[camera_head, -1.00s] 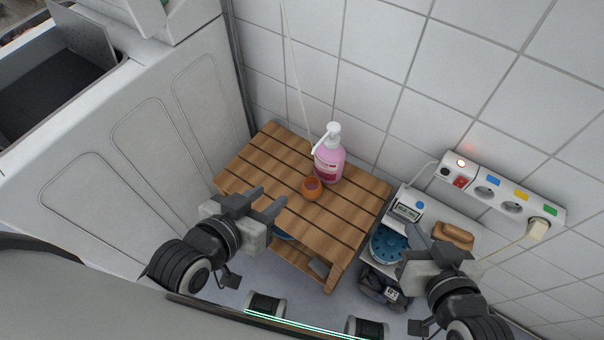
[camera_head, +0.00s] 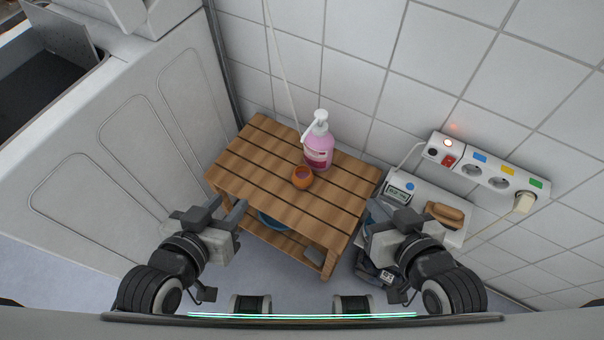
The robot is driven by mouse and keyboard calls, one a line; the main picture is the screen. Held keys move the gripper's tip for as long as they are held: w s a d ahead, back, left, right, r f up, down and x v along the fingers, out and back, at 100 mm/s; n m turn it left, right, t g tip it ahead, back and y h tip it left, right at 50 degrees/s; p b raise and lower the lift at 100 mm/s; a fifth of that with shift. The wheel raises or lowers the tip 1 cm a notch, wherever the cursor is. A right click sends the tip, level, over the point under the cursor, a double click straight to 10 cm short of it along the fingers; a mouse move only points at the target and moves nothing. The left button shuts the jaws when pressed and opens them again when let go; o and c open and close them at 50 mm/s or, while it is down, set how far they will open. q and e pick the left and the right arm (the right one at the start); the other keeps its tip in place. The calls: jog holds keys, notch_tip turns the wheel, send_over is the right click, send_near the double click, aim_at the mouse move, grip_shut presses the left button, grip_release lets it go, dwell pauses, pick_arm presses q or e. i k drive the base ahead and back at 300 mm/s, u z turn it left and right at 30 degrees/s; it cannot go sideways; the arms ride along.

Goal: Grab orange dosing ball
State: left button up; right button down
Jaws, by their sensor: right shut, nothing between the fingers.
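The orange dosing ball (camera_head: 302,178) sits on the slatted wooden table (camera_head: 262,151), a small round cup with an open top. It stands just in front of the pink pump bottle (camera_head: 318,152), close to it. My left gripper (camera_head: 222,210) is open and empty at the table's front left edge, to the left of and nearer me than the ball. My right gripper (camera_head: 387,213) is shut and empty, right of the table, over the scale area. Neither gripper touches the ball.
A blue item (camera_head: 270,220) lies on the table's lower shelf. To the right are a small display device (camera_head: 398,191), a wooden brush (camera_head: 445,214) and a wall power strip (camera_head: 485,173). A white appliance (camera_head: 110,140) stands on the left. A tiled wall closes the back.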

aim_at(302, 177)
jog(key=u, duration=1.9)
jog(key=k, duration=1)
jog(key=z, duration=1.65)
